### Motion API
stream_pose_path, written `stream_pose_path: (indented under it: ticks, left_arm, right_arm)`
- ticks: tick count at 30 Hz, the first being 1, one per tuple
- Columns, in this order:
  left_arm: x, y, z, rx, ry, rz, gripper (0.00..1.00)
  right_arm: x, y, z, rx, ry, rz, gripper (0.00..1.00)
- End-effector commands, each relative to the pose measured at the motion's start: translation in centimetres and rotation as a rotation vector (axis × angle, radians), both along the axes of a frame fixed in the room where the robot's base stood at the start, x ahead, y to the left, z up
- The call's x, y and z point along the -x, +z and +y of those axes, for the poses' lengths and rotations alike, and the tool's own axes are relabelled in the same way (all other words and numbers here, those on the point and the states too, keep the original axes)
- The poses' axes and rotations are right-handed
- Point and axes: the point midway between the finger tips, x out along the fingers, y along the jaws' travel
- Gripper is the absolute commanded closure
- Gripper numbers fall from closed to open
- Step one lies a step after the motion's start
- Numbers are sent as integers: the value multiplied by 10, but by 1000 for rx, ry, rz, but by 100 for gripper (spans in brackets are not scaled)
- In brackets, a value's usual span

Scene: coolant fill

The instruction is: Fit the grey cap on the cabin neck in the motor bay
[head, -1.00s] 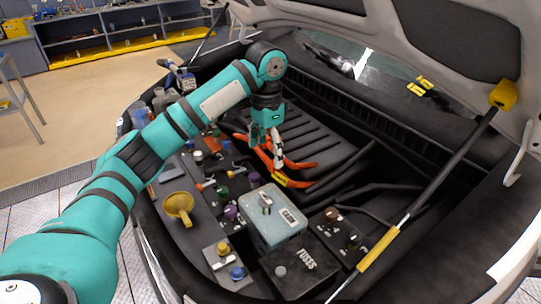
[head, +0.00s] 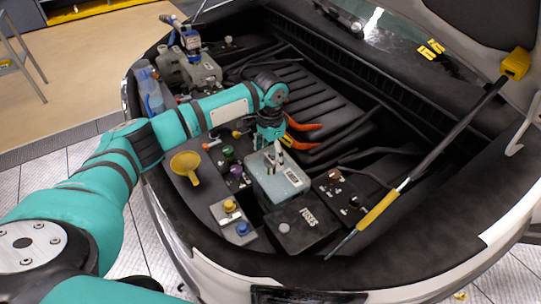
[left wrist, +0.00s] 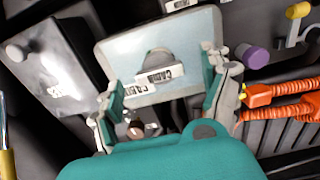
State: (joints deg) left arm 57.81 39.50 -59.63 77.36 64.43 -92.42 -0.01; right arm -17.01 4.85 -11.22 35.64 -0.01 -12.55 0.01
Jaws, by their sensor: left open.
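The grey cap (left wrist: 156,62) is at the top of a pale blue-grey box; in the left wrist view it carries a small label that appears to read CABIN. I cannot tell whether it is seated on a neck, as any neck under it is hidden. The pale box (head: 285,188) stands in the motor bay and has a similar label on top. My left gripper (head: 278,157) is open and empty above the box's far part. My right gripper is not in view.
A black fuse box (head: 298,224) stands beside the pale box. Brown (head: 334,175), purple (head: 236,170), yellow (head: 229,206) and blue (head: 242,228) caps surround it. A yellow funnel (head: 186,166) stands left. Orange cables (head: 303,136) run behind. A prop rod (head: 378,210) rises at right.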

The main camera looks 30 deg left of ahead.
Motion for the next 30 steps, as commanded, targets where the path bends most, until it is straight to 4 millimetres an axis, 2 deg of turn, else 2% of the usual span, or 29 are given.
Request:
stream_pose_path:
  ticks: [6, 16, 29, 30]
  left_arm:
    - [0, -18, -1, -1, -1, 1, 19]
    - [0, -21, 0, 1, -1, -1, 21]
    - [0, -21, 0, 0, -1, 0, 77]
    - [0, -21, 0, 0, -1, 0, 51]
  right_arm:
    - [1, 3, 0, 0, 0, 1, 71]
    - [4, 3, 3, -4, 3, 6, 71]
    - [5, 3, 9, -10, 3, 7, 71]
    - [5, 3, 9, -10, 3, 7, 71]
